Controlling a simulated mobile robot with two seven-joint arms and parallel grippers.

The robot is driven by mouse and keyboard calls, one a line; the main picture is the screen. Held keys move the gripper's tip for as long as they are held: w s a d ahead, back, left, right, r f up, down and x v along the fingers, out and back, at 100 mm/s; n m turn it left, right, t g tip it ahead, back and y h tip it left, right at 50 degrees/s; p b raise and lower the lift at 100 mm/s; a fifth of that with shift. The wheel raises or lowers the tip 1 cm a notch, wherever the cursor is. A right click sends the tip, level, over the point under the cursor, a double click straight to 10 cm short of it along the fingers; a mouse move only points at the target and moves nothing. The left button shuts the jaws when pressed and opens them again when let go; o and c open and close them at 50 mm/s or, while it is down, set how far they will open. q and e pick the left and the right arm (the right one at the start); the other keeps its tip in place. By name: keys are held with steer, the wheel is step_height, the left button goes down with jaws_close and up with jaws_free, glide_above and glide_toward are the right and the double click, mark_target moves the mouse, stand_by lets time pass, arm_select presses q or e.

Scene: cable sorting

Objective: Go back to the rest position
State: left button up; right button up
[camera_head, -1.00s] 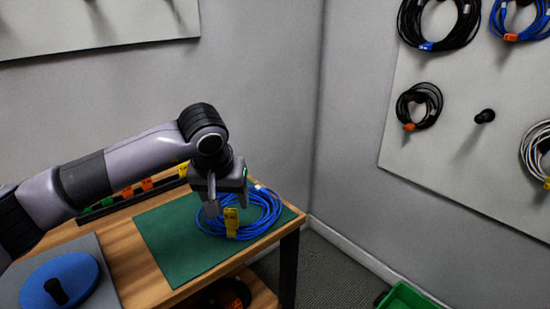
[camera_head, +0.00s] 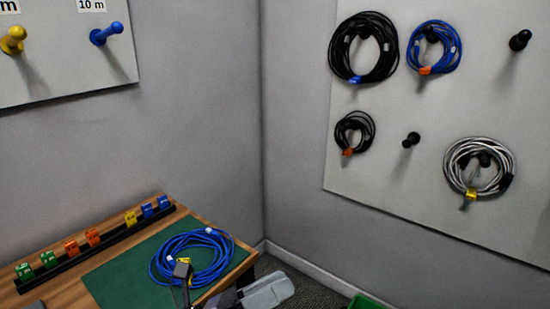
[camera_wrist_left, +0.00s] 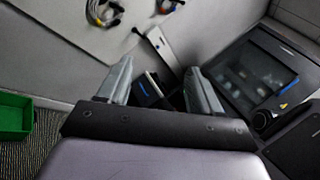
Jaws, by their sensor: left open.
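My left gripper (camera_wrist_left: 157,78) is open in the left wrist view, with a gap between its two pale fingers and nothing held. In the head view only parts of my arm and gripper show at the bottom edge, in front of the table's right corner; the rest is cut off. A coiled blue cable (camera_head: 206,245) lies on the green mat (camera_head: 125,276), with a yellow tag partly hidden behind a grey part at its front. My right gripper is not seen.
Coloured tags stand in a black rack (camera_head: 100,252) along the table's back. Coils hang on the wall board (camera_head: 368,182), including a grey coil (camera_head: 479,143). A green crate (camera_wrist_left: 14,116) is on the floor. A dark cabinet (camera_wrist_left: 262,72) shows in the wrist view.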

arm_select(q)
steer(key=a+f+n+t+y+p, duration=0.1)
steer(key=a+f+n+t+y, duration=0.4)
steer(key=n, duration=0.7)
steer(key=a+f+n+t+y+p, duration=0.1)
steer(key=a+f+n+t+y, duration=0.4)
steer(key=n, duration=0.7)
steer(key=s+a+f+n+g+y+p, duration=0.2)
steer(key=s+a+f+n+g+y, duration=0.5)
steer(key=s+f+n, duration=0.5)
steer(key=a+f+n+g, duration=0.1)
steer(key=a+n, duration=0.1)
steer(key=shift+s+a+f+n, duration=0.2)
steer(key=shift+s+a+n, duration=0.1)
steer(key=shift+a, duration=0.1)
